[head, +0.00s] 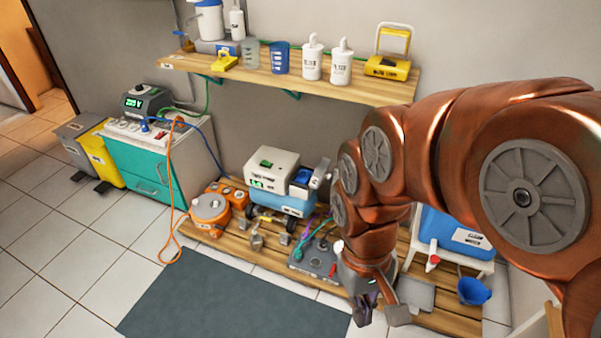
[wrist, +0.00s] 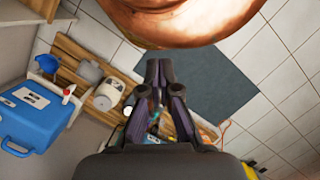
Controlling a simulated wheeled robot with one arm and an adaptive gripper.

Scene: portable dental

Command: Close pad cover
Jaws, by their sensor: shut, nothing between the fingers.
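No pad cover can be made out for certain. A yellow case (head: 388,68) with a dark label and a raised pale frame, possibly its open cover, stands at the right end of the wall shelf. A flat grey plate (head: 415,292) lies low by the wooden pallet, right of my gripper; I cannot tell if it is a cover. My gripper (head: 364,308) points down near the pallet's front edge, well below the shelf. In the wrist view its dark fingers (wrist: 159,66) are close together with nothing held. My arm hides part of the pallet and wall.
The wooden shelf (head: 290,78) holds bottles and cups. The pallet (head: 265,256) carries an orange machine (head: 209,208), a white device (head: 272,170) and a grey pedal unit (head: 315,260). A blue cooler (head: 450,232) stands right. The dark floor mat (head: 230,308) is clear.

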